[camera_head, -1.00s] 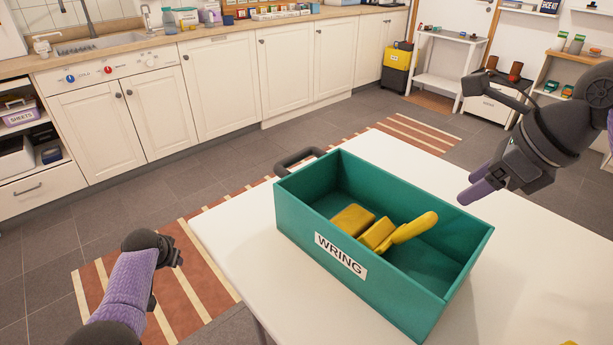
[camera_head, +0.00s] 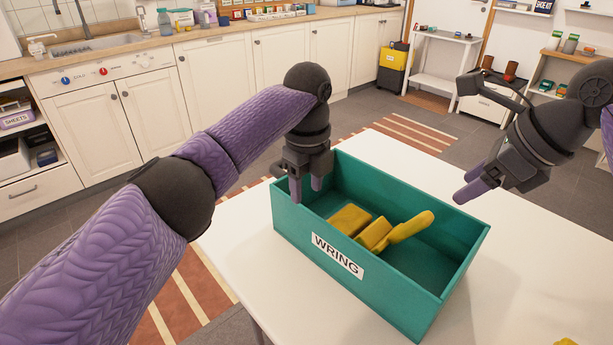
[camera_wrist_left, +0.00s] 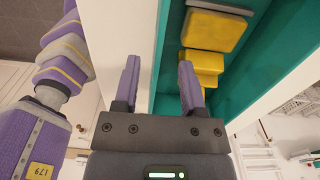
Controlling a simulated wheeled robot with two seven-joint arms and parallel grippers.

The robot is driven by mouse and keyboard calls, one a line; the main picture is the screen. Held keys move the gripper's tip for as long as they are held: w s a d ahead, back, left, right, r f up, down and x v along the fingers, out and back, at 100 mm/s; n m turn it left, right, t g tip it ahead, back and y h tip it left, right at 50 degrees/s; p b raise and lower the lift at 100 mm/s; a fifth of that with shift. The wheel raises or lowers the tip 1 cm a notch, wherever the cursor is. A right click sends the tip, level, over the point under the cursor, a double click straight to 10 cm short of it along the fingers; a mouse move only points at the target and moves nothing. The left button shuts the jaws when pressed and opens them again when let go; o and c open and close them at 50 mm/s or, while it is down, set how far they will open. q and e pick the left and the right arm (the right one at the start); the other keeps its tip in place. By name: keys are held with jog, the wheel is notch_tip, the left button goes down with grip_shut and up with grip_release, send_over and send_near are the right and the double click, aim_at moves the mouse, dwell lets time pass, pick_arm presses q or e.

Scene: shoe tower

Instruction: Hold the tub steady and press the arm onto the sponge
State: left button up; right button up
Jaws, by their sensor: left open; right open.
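The green tub (camera_head: 390,285), labelled WRING, stands on the white table. Inside lie a yellow block (camera_head: 348,219), a second yellow block (camera_head: 373,234) and a yellow paddle-like arm (camera_head: 411,226) tilted up to the right; which block is the sponge I cannot tell. Two yellow pieces also show in the left wrist view (camera_wrist_left: 214,30). My left gripper (camera_head: 306,190) is open, pointing down at the tub's left end wall. In the left wrist view its fingers (camera_wrist_left: 160,85) appear on either side of that wall; contact is unclear.
The white table (camera_head: 540,260) has free room right of the tub and in front of it. A dark handle-like bar shows behind the tub's left end, partly hidden by my left gripper. A small yellow thing (camera_head: 566,341) is cut off at the bottom edge.

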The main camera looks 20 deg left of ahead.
pick_arm(q)
send_over(306, 251)
jog(key=f, duration=0.8)
jog(key=shift+w+f, duration=0.25)
jog(key=shift+f, duration=0.15)
grip_shut()
dwell(0.7)
